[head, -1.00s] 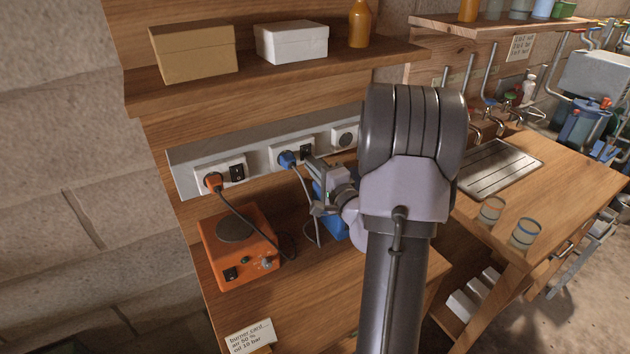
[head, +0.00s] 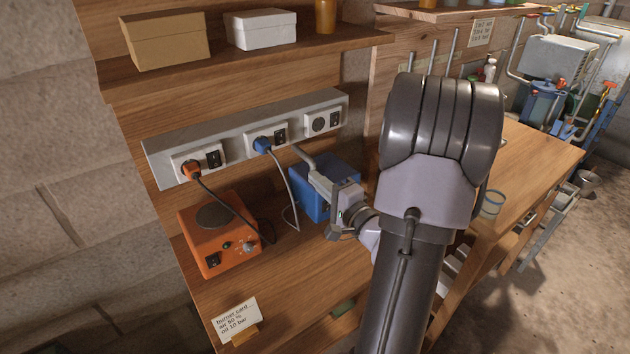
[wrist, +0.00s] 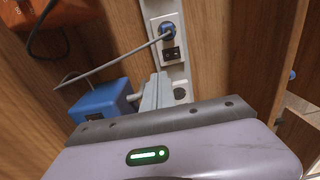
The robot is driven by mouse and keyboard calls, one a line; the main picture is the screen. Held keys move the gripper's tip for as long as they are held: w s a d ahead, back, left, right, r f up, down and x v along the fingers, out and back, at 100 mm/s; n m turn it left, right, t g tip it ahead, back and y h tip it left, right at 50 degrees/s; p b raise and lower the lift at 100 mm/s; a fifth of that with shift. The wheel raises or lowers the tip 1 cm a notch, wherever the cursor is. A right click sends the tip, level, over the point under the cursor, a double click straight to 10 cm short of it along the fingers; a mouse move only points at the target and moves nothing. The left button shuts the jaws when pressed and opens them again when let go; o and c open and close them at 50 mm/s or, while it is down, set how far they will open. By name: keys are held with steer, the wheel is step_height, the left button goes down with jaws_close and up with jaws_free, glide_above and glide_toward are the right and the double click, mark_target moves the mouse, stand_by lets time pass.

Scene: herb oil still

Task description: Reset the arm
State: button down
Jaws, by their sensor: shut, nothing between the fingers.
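My gripper (head: 302,156) is in front of the wall socket strip, with its fingers together and nothing between them. Its fingertips lie right of the blue plug (head: 262,145) in the head view, apart from it. In the wrist view the shut fingers (wrist: 158,78) point up the picture toward the strip. My arm crosses the right of the head view and hides part of the bench behind it.
A blue box (head: 322,190) stands close beside the fingers, also in the wrist view (wrist: 103,108). An orange hotplate (head: 222,240) with a plugged-in cord is at left. The socket strip (head: 237,125) runs behind. A shelf (head: 240,60) with boxes hangs above.

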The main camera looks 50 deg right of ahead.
steer(key=w+a+r+n+g+y, duration=0.25)
steer(key=a+n+y, duration=0.35)
steer(key=a, duration=0.8)
steer(key=w+a+r+n+g+y, duration=0.25)
steer(key=a+y, duration=0.45)
steer(key=a, duration=0.6)
steer(key=s+a+f+n+g, duration=0.2)
steer(key=s+a+n+g, duration=0.6)
steer(key=a, duration=0.6)
steer(key=s+d+r+t+h, duration=0.1)
steer(key=s+h, duration=0.4)
steer(key=s, duration=0.2)
steer(key=shift+s+d+r+h, duration=0.15)
steer(key=shift+s+d+h, duration=0.1)
steer(key=shift+d+h, duration=0.1)
